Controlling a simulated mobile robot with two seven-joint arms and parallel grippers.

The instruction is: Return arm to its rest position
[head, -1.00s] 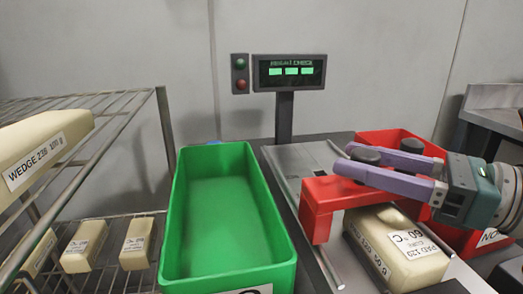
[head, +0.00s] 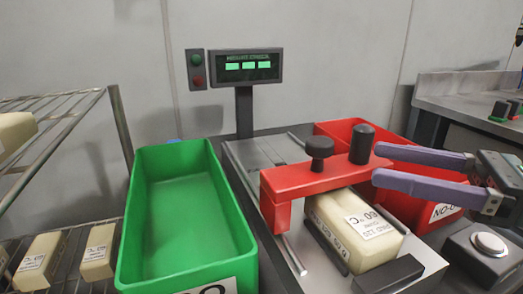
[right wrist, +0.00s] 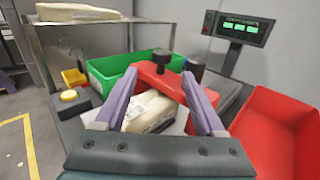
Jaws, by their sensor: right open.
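My right gripper (head: 420,169) comes in from the right in the head view. Its two purple fingers are spread and empty, just right of the black knob on the red gauge bridge (head: 310,180). The bridge stands over a cream labelled block (head: 352,228) on the metal measuring plate. In the right wrist view the open fingers (right wrist: 161,98) frame the block (right wrist: 150,112) and the red bridge (right wrist: 158,78) beyond. Whether a fingertip touches the bridge I cannot tell. My left gripper is in neither view.
A display (head: 248,65) rises at the back. A wire rack (head: 100,190) holds several blocks at left. A push button (head: 488,243) sits at front right.

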